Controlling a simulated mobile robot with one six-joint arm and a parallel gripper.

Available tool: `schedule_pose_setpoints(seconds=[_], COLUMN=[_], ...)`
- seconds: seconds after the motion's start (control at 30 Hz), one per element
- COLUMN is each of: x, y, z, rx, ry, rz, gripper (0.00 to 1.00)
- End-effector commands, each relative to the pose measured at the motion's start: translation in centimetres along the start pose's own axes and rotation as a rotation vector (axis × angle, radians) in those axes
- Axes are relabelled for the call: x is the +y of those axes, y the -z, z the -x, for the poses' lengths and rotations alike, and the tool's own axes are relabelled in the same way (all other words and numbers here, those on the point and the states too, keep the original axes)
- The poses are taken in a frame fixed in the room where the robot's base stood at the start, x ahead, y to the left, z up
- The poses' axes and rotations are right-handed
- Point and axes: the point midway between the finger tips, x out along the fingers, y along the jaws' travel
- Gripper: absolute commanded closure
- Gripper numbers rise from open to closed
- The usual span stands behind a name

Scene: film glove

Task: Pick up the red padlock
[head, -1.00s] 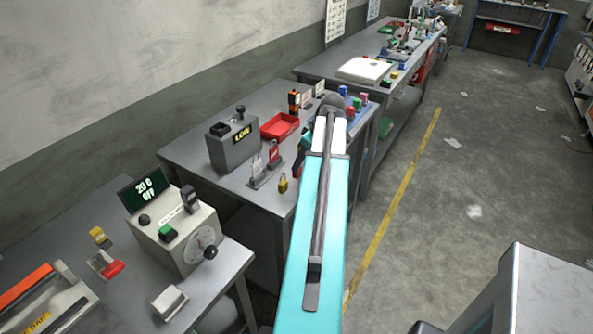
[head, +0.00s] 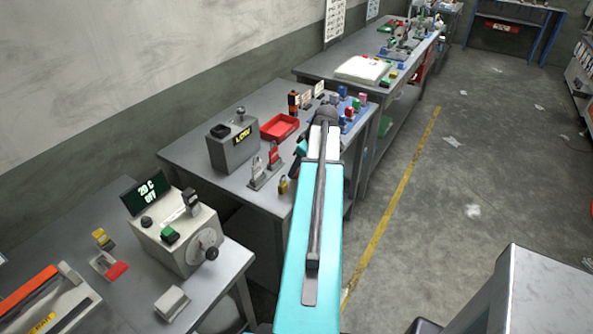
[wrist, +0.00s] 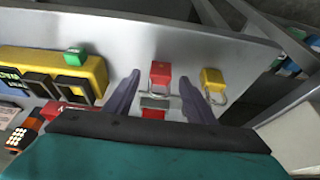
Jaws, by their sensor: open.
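In the wrist view, a red padlock (wrist: 160,73) lies on the grey bench with its metal shackle toward me. My gripper (wrist: 158,99) is open, with one dark finger on each side of the padlock's line. I see no contact between the fingers and the padlock. A yellow padlock (wrist: 211,79) lies just right of the right finger. In the head view my arm hides most of the gripper. A red lock-like piece (head: 273,155) stands on the middle bench there; I cannot tell whether it is the same padlock.
A yellow box (wrist: 85,75) with dark buttons and a green block is left of the fingers. The bench edge runs behind the padlocks. The head view shows a red tray (head: 279,127), a grey display box (head: 233,148) and a small yellow padlock (head: 283,185).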

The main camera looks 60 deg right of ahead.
Motion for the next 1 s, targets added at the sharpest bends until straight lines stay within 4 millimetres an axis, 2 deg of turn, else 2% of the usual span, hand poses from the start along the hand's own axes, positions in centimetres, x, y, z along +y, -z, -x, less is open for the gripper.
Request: schedule_pose_setpoints(seconds=[0.3, 0.9, 1.0], x=[-0.1, -0.1, -0.1], y=[0.1, 0.1, 0.1], z=[-2.0, -2.2, -2.2], rx=[0.000, 0.000, 0.000], ry=[0.000, 0.000, 0.000], rz=[0.001, 0.001, 0.001], gripper=[0.50, 0.50, 0.67])
